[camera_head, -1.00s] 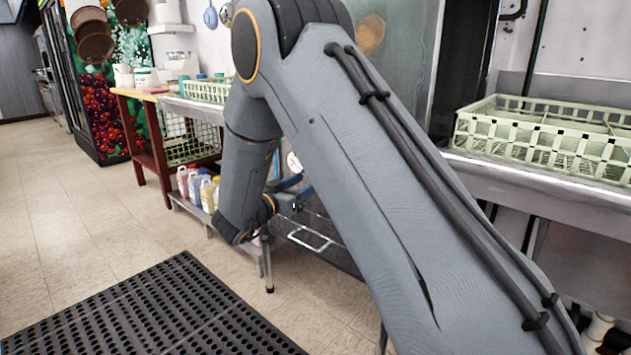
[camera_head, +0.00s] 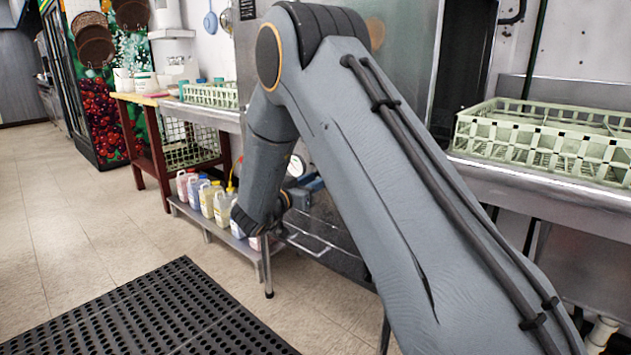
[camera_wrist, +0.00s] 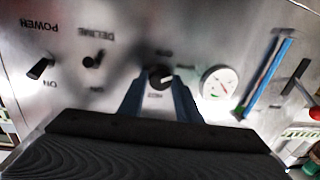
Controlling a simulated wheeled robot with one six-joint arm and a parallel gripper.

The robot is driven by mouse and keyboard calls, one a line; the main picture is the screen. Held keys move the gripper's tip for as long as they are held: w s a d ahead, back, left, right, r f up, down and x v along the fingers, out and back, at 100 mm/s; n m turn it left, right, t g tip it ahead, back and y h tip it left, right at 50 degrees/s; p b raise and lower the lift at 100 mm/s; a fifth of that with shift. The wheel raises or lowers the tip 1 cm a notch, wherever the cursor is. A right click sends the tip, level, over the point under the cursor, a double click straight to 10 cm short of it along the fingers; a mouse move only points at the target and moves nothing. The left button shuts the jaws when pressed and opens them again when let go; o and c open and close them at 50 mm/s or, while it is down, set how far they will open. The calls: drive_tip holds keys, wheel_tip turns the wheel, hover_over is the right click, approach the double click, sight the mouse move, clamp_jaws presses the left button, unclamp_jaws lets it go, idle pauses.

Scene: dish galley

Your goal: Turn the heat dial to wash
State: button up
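The heat dial (camera_wrist: 160,76) is a round black knob with a pale pointer mark, on a steel panel in the wrist view. Small labels above and below it are too blurred to read surely. My gripper (camera_wrist: 158,82) points at the panel, its two blue-grey fingers apart, one on each side of the dial. I cannot tell whether they touch it.
In the wrist view, a power switch (camera_wrist: 41,68) and a delime switch (camera_wrist: 93,60) sit left of the dial. A round gauge (camera_wrist: 218,83) is close on its right, then a blue-edged bar (camera_wrist: 267,78). A green rack (camera_head: 545,137) stands on the right counter.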

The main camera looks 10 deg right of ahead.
drive_tip(key=shift+m, duration=0.3)
drive_tip(key=m, duration=0.5)
drive_tip(key=shift+a+f+m, duration=0.1)
drive_tip(key=shift+m, duration=0.3)
drive_tip(key=m, duration=0.3)
drive_tip(key=m+h+b, duration=0.1)
drive_tip(key=m, duration=0.1)
drive_tip(key=shift+w+m+h, duration=0.1)
drive_tip(key=shift+m+h, duration=0.2)
drive_tip(key=shift+m, duration=0.1)
drive_tip(key=o, duration=1.1)
drive_tip(key=shift+c, duration=0.2)
